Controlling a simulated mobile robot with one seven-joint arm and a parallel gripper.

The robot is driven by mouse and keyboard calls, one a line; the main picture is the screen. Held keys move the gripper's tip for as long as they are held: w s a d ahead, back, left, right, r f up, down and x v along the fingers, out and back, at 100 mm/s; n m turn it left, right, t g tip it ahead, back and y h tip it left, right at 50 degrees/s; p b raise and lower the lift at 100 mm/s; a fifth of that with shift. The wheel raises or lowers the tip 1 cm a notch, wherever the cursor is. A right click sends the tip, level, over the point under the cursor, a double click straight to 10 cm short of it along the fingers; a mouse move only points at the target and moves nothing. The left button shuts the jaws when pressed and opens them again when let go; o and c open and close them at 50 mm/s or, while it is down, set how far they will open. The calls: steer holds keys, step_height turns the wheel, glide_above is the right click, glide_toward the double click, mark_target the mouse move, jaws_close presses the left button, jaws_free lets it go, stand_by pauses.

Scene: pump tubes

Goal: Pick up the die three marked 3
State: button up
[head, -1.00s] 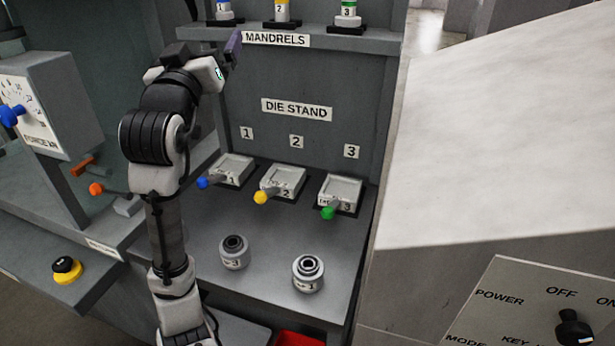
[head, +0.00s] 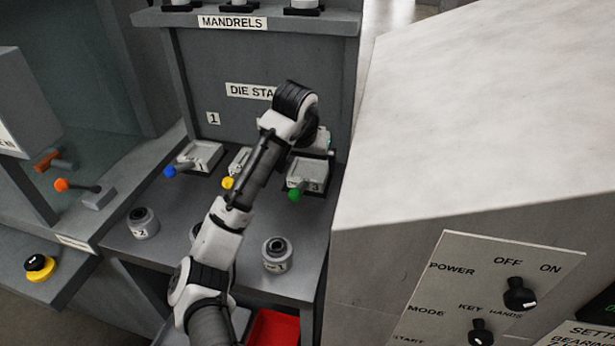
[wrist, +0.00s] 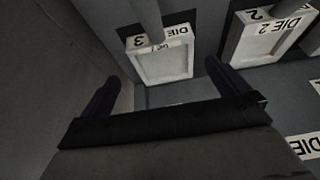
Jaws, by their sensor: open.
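Three dies, grey cylinders with dark bores, stand on the bench in the head view. The middle die (head: 194,231) is mostly hidden behind my arm. Its mark is hidden now, but it looked like 3 a second ago. The left die (head: 143,223) seems marked 2 and the right die (head: 277,256) seems marked 1. My gripper (wrist: 162,70) is open and empty in the wrist view, its dark fingers apart above the die stand's tray 3 (wrist: 163,64). That tray, with a green-knobbed handle, looks empty. My gripper is well behind the dies, and my arm hides its fingers in the head view.
Trays 1 (head: 202,155) and 2 (head: 240,160) have blue and yellow knobs. The mandrel shelf (head: 335,24) is above. A large pale cabinet (head: 440,120) stands close on the right. A red bin (head: 275,328) is low in front of the bench.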

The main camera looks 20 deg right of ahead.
mark_target(307, 176)
steer(key=shift+p+x, duration=0.9)
steer(key=shift+x, duration=2.35)
steer(key=shift+w+a, duration=0.1)
steer(key=shift+a, duration=0.05)
steer(key=c, duration=1.4)
